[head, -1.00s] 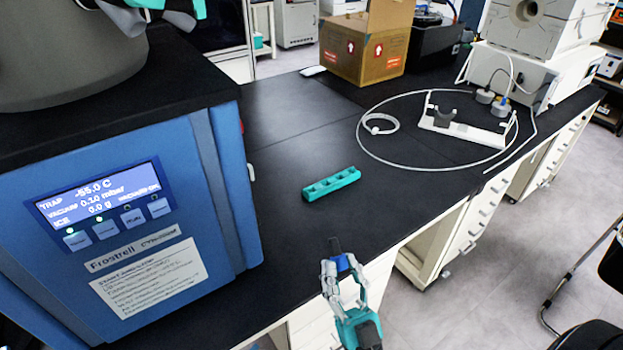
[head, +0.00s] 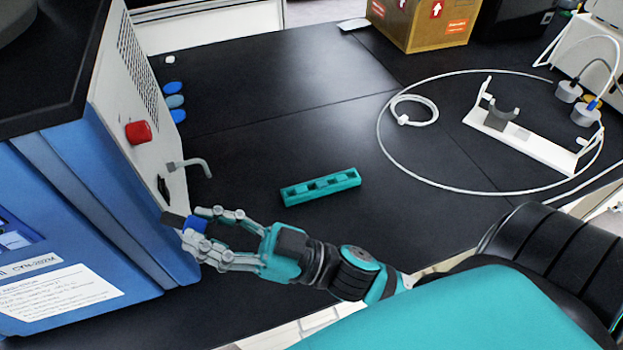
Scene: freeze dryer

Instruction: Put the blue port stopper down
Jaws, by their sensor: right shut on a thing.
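My right gripper (head: 196,226) reaches in from the right and is shut on the blue port stopper (head: 194,224). The stopper has a blue body and a dark end pointing left. It is held in the air close to the side of the blue freeze dryer (head: 75,190), near its front corner; whether it touches the dryer I cannot tell. The fingers hide part of the stopper. A teal rack (head: 320,187) with several slots lies on the black bench (head: 270,130) to the right of the gripper. My left gripper is not in view.
The dryer's side has a red knob (head: 138,132) and a bent grey outlet (head: 190,165) just above my gripper. Several blue discs (head: 175,101) lie by the dryer. A white stand (head: 525,135) and tubing (head: 405,165) lie at right.

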